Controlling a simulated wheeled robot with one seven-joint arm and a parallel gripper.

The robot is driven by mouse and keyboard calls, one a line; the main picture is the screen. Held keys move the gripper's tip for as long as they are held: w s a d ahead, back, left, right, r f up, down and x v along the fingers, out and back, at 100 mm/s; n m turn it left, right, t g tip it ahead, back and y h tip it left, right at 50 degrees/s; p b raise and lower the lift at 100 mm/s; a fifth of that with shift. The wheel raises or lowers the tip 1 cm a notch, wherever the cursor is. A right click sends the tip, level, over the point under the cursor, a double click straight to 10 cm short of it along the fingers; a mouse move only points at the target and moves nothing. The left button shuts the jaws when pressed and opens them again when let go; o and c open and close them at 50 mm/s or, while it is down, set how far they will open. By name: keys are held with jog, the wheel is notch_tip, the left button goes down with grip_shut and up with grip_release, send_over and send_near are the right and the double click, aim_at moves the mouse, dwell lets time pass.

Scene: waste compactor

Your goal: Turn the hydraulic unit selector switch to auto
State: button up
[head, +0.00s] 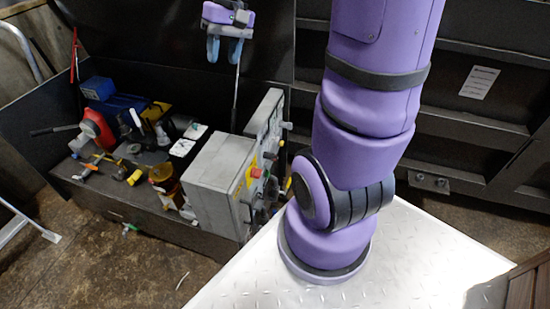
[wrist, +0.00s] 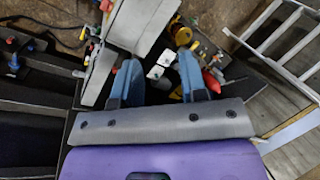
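A grey control box (head: 212,172) stands on the dark bench, with a taller grey panel (head: 268,112) behind it. A red button (head: 256,172) and several dark knobs sit on their right-hand faces, seen edge-on. I cannot tell which knob is the hydraulic unit selector or how it is set. My gripper (head: 225,57) hangs above and behind the box, apart from it. In the wrist view its two blue fingers (wrist: 158,60) are spread with nothing between them. The grey box (wrist: 142,22) shows beyond them there, with coloured controls along its left edge.
The bench holds a blue toolbox (head: 122,108), a red container (head: 97,127), a yellow-brown jar (head: 162,175) and loose tools. A white tread-plate surface (head: 420,260) lies in front. A ladder (wrist: 275,30) stands at the right in the wrist view. Dark metal walls rise behind.

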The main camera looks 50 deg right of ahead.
jog(key=w+d+f+m+y, duration=0.3)
jog(key=w+d+f+y, duration=0.15)
jog(key=d+f, duration=0.7)
jog(key=m+t+y, duration=0.4)
jog(key=m+t, duration=0.4)
jog(key=t, duration=0.1)
send_over(278, 158)
jog(key=s+d, duration=0.3)
notch_tip(278, 158, down, 27)
jog(key=s+f+m+t+h, duration=0.3)
jog(key=f+m+t, duration=0.1)
jog(key=f, duration=0.4)
jog(key=s+f+m+t+h, duration=0.2)
jog(key=f+m+t, duration=0.15)
jog(key=f, duration=0.45)
jog(key=x, duration=0.9)
jog(key=shift+w+d+f, duration=0.1)
jog(key=shift+w+f, duration=0.1)
jog(key=shift+w, duration=0.3)
jog(key=c, duration=0.6)
jog(key=shift+o, duration=0.2)
